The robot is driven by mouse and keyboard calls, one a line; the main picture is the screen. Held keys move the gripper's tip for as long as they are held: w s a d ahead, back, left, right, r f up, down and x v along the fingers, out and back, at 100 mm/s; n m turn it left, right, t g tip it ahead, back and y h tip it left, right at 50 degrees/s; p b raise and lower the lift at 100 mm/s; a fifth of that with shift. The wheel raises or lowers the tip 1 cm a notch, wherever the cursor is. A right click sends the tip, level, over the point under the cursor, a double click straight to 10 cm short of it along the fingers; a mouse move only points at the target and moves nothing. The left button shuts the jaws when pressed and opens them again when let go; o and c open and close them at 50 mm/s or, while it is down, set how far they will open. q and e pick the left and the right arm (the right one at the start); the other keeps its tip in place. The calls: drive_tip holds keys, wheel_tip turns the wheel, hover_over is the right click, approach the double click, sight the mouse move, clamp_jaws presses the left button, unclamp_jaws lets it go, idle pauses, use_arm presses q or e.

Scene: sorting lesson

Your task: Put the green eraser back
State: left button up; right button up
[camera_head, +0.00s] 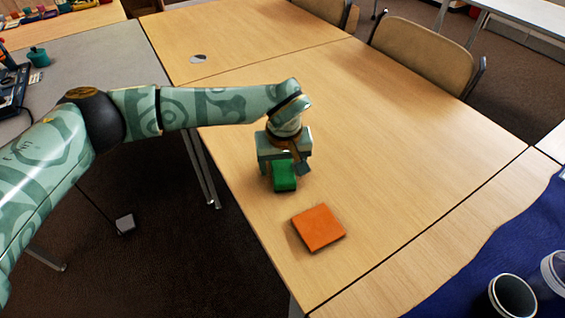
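The green eraser (285,177) is a small green block at the left part of the wooden table, just behind an orange square (318,228) that lies flat. My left gripper (284,172) points down over the eraser, with a finger on either side of it. The palm hides the eraser's far end. I cannot tell whether the fingers touch the eraser, or whether it rests on the table or is just above it. My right gripper is not in view.
The wooden table (400,130) is clear to the right and behind. A blue cloth (470,285) with cups (512,297) is at the lower right. Chairs (425,55) stand along the far edge. A grey table (95,55) at the upper left bears small objects.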

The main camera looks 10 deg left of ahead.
sight(283, 173)
use_arm(q)
drive_tip(key=shift+r, duration=0.15)
wheel_tip(283, 173, up, 12)
drive_tip(key=s+p, duration=0.1)
drive_tip(key=p, duration=0.3)
drive_tip(key=shift+s+d, duration=0.35)
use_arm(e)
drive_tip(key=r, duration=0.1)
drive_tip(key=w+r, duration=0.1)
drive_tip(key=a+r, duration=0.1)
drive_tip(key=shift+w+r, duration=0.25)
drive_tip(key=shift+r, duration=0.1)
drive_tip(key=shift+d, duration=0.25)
